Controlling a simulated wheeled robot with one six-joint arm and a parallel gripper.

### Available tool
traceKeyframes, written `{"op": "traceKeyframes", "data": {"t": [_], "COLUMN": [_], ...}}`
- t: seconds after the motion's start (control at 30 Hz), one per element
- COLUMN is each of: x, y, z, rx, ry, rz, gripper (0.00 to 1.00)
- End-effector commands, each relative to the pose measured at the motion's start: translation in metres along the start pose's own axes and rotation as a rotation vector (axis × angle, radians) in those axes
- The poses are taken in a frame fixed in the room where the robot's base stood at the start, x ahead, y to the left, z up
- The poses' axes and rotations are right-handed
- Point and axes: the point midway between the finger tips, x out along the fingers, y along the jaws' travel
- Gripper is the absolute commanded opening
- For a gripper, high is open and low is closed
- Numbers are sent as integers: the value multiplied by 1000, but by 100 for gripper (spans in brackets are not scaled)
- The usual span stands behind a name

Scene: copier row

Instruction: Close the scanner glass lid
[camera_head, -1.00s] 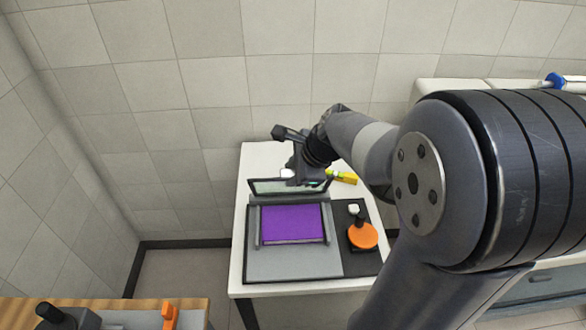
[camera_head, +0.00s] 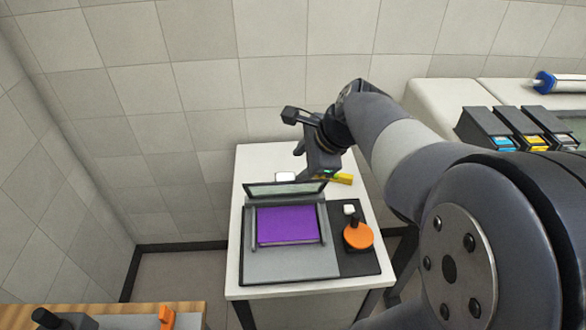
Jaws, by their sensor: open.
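The scanner (camera_head: 290,265) sits on a white table, with a purple panel (camera_head: 287,226) between its dark side rails. Its lid (camera_head: 284,189) stands raised, close to upright, along the back edge of the purple panel. My gripper (camera_head: 318,175) is above and just behind the right part of the lid. Its fingers are small and partly hidden behind the lid's top edge, so I cannot tell whether they touch it. The gripper is open and I see nothing held in it.
A yellow object (camera_head: 343,179) and a white item (camera_head: 285,177) lie behind the lid. Tiled walls stand behind and left. Ink cartridges (camera_head: 503,130) stand far right.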

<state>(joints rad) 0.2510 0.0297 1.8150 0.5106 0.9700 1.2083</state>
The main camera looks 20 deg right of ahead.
Motion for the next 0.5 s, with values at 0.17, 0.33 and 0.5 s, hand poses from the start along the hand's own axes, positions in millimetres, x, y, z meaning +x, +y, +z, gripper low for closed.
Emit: {"op": "traceKeyframes", "data": {"t": [0.17,0.33,0.5], "x": [-25,-31,-31], "y": [0,0,1], "z": [0,0,0], "rx": [0,0,0], "ry": [1,1,0], "rz": [-2,1,2], "gripper": [45,45,45]}}
